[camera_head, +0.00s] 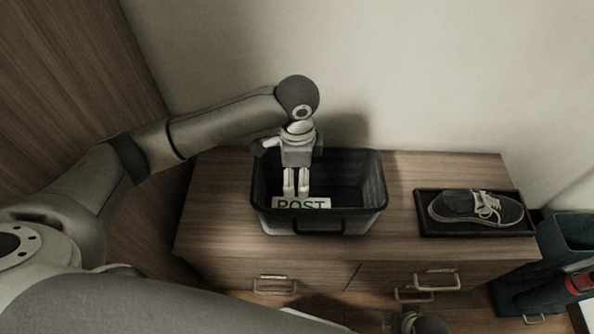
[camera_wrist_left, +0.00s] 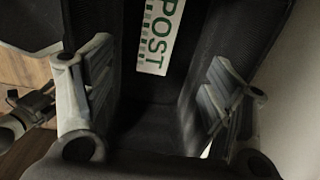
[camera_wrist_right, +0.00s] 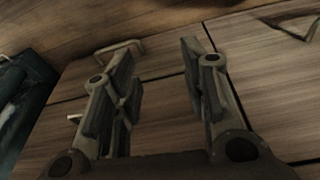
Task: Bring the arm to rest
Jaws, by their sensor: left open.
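My left arm reaches in from the left in the head view. Its gripper (camera_head: 297,190) points down into a black basin (camera_head: 376,196) on the wooden cabinet. In the left wrist view its fingers (camera_wrist_left: 160,65) are apart with nothing between them. A white card with green "POST" lettering (camera_head: 302,204) lies inside the basin, just beyond the fingertips; it also shows in the left wrist view (camera_wrist_left: 160,35). My right gripper (camera_wrist_right: 160,65) is open and empty in front of the cabinet's drawer fronts, low in the scene.
A dark shoe (camera_head: 470,208) lies in a black tray (camera_head: 426,228) right of the basin. The wooden cabinet (camera_head: 230,200) has drawers with metal handles (camera_head: 437,281). A dark green bin (camera_head: 572,245) stands at the right. The wall is close behind.

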